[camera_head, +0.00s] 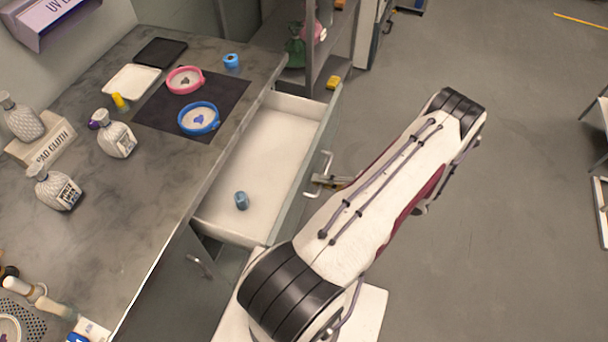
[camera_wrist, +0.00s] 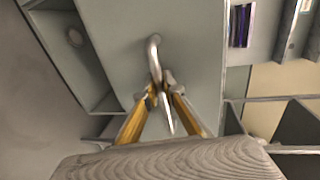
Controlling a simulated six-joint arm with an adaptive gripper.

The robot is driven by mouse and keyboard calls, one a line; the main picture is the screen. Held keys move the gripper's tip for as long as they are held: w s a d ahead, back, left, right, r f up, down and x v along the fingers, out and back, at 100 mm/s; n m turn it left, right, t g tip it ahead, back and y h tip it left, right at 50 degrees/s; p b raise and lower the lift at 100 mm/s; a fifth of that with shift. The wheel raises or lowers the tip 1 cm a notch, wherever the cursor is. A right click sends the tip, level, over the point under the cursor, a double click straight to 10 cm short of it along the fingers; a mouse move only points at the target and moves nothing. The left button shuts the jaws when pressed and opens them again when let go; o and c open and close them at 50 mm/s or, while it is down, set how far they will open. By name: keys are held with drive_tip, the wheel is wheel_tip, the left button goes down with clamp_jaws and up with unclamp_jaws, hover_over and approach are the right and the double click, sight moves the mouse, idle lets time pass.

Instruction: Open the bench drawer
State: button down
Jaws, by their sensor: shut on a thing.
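The bench drawer (camera_head: 262,160) stands pulled out from under the bench top, its white inside showing. A small blue object (camera_head: 241,200) lies in it near the front left. The drawer's metal handle (camera_head: 318,172) is on the outside of its front panel. My gripper (camera_head: 318,181) is at the handle, mostly hidden behind my arm in the head view. In the wrist view the two yellow-sided fingers (camera_wrist: 162,98) are closed on the bent handle bar (camera_wrist: 154,52), against the pale grey drawer front (camera_wrist: 190,40).
The bench top (camera_head: 165,170) carries a dark mat with a pink ring dish (camera_head: 185,80) and a blue ring dish (camera_head: 199,118), plus several bottles. A shelf unit (camera_head: 335,45) stands behind the drawer. Open floor (camera_head: 530,200) lies to the right.

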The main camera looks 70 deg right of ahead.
drive_tip(key=shift+f+v, duration=0.15)
drive_tip(key=shift+v, duration=0.7)
drive_tip(key=shift+f+v, duration=0.2)
drive_tip(key=shift+v, duration=0.6)
drive_tip(key=shift+s, duration=0.1)
drive_tip(key=c, duration=2.4)
unclamp_jaws()
drive_tip(key=shift+v, duration=5.95)
